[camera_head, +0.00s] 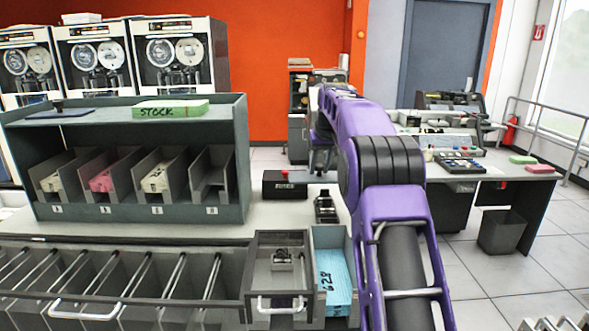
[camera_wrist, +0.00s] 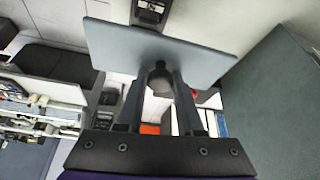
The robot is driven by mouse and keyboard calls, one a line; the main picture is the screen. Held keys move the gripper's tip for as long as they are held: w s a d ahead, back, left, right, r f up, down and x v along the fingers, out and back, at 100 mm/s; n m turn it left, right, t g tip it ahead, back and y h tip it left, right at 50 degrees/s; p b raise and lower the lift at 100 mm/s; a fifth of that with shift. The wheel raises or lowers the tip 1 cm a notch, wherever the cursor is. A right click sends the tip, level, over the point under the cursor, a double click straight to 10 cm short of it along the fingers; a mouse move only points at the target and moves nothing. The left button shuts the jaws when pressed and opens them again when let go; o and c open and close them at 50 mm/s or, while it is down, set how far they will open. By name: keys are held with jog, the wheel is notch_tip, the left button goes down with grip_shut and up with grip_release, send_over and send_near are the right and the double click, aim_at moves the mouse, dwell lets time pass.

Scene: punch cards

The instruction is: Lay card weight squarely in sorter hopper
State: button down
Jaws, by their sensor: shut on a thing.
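The card weight, a flat blue-grey plate with a dark knob, fills the upper middle of the wrist view (camera_wrist: 120,42). My gripper (camera_wrist: 158,82) is shut on its knob, and the plate lies beyond the fingertips, clear of the counter. In the head view my gripper (camera_head: 319,165) is small and dark, above the counter behind the bins; the held plate is hard to make out there. A grey open-topped bin (camera_head: 262,283) with a small metal part inside, perhaps the hopper, stands at the front. A bin of blue cards marked 628 (camera_head: 335,283) adjoins it on the right.
A grey rack (camera_head: 236,165) with card pockets stands left; a similar knobbed plate (camera_head: 70,114) and a green STOCK pack (camera_head: 170,108) lie on top. A black box with a red top (camera_head: 285,184) and a small black device (camera_head: 325,208) stand near my gripper. Slotted bins line the front left.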

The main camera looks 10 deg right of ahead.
jog(key=d, duration=0.2)
jog(key=s+d, duration=0.1)
jog(key=d, duration=0.5)
jog(key=shift+s+r, duration=0.1)
jog(key=shift+s, duration=0.2)
jog(key=shift+s+d, duration=0.15)
jog(key=shift+s, duration=0.05)
jog(key=shift+s+n, duration=0.3)
jog(key=shift+n, duration=0.1)
jog(key=s+a+f+n+g+y, duration=0.2)
jog(key=s+a+n, duration=0.3)
jog(key=s+n, duration=0.3)
jog(key=s+a+f+n+g+y, duration=0.2)
jog(key=s+a+n, duration=0.4)
jog(key=s+n, duration=0.3)
jog(key=s, duration=0.4)
jog(key=shift+a+f+g+y, duration=0.3)
jog(key=shift+g+y, duration=0.1)
jog(key=shift+f, duration=0.1)
jog(key=shift+f+b, duration=0.9)
jog(key=shift+f, duration=0.55)
jog(key=shift+f, duration=0.1)
